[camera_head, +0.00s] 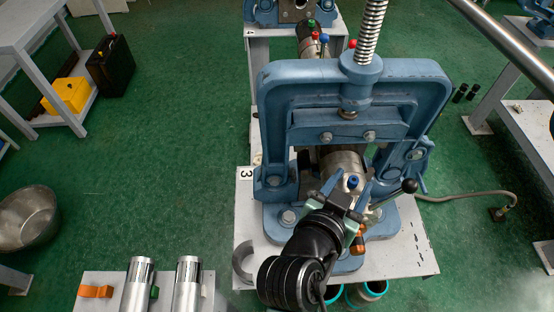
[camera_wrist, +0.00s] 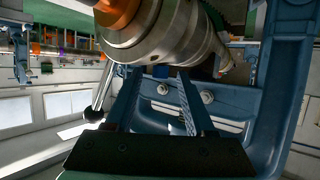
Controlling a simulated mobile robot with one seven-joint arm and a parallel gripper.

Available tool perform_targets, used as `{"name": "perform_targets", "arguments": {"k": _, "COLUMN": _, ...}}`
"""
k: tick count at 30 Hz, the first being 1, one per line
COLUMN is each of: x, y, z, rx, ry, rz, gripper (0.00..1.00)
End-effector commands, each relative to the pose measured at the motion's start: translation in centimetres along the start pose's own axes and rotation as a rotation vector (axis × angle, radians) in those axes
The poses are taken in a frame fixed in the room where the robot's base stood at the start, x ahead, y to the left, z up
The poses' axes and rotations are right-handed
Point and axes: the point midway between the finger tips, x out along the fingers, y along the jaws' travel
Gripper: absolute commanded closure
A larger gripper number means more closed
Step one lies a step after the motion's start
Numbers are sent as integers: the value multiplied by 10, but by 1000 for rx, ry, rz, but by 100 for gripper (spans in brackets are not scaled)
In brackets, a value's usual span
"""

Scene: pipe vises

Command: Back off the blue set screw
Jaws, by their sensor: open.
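The blue set screw (camera_head: 353,181) stands on a metal cylindrical fitting (camera_head: 342,161) clamped in the near blue vise (camera_head: 268,120). My gripper (camera_head: 348,189) is open, with its fingers on either side of the screw's head. In the wrist view, a small blue piece (camera_wrist: 160,71) shows between the fingertips, against the underside of the metal fitting (camera_wrist: 160,35). I cannot tell whether either finger touches it. The screw's lower part is hidden.
A lever with a black ball knob (camera_head: 409,186) sticks out right of my gripper. An orange-handled part (camera_head: 358,243) hangs just below. Another fitting beyond the vise carries red, green and blue screws (camera_head: 324,38).

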Motion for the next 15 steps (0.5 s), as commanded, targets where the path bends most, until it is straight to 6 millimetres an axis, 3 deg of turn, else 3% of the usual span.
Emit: {"name": "perform_targets", "arguments": {"k": 15, "x": 2, "y": -11, "z": -1, "rx": 174, "ry": -2, "rz": 414, "gripper": 45}}
